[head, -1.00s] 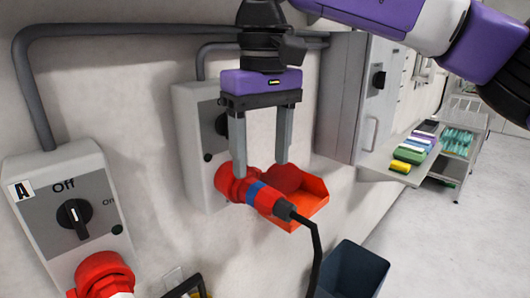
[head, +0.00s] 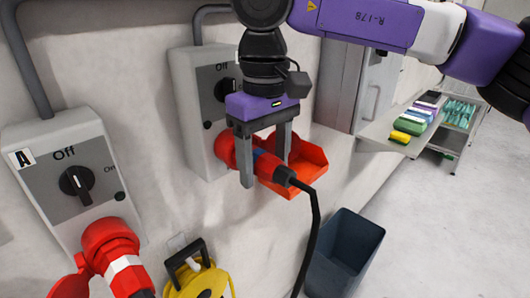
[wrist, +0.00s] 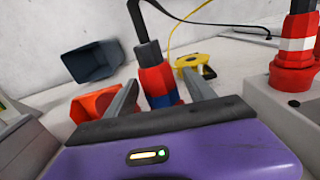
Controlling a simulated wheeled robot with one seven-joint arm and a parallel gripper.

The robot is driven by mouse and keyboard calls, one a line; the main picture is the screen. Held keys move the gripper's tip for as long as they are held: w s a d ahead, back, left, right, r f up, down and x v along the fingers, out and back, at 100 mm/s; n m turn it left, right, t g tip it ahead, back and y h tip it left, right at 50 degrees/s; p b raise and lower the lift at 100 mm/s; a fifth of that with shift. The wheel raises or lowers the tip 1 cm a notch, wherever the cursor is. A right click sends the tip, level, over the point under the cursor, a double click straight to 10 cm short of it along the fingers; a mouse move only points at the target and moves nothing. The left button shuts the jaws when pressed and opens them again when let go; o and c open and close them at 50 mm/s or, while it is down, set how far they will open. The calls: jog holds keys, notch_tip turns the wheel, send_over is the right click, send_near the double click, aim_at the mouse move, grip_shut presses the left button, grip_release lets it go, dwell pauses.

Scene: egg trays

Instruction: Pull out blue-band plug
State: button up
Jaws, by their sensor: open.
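The blue-band plug (head: 270,167) is red with a blue ring and a black cable end. It sits in the red socket (head: 228,150) under the second grey switch box (head: 197,115). My gripper (head: 266,172) is open, its two grey fingers on either side of the plug around the blue band. The near finger hides part of the plug. In the wrist view the plug (wrist: 157,83) lies between the spread fingers. I cannot tell whether either finger touches it.
Switch box A (head: 58,165) with a white-band plug (head: 125,272) is at the left. A yellow reel (head: 200,283) and dark blue bin (head: 345,250) are below. A shelf (head: 385,145) stands at right.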

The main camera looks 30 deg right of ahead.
aim_at(286, 170)
jog(key=shift+c, duration=0.2)
grip_shut()
jog(key=shift+s, duration=0.15)
jog(key=shift+s+d, duration=0.2)
jog(key=shift+s, duration=0.25)
jog(key=shift+s+d, duration=0.1)
jog(key=shift+s, duration=0.2)
jog(key=shift+s+d+b, duration=0.1)
jog(key=shift+s+b, duration=0.2)
jog(key=shift+s, duration=0.05)
jog(key=shift+s+d, duration=0.2)
jog(key=shift+s, duration=0.45)
jog(key=shift+s+d, duration=0.15)
jog(key=shift+s, duration=0.15)
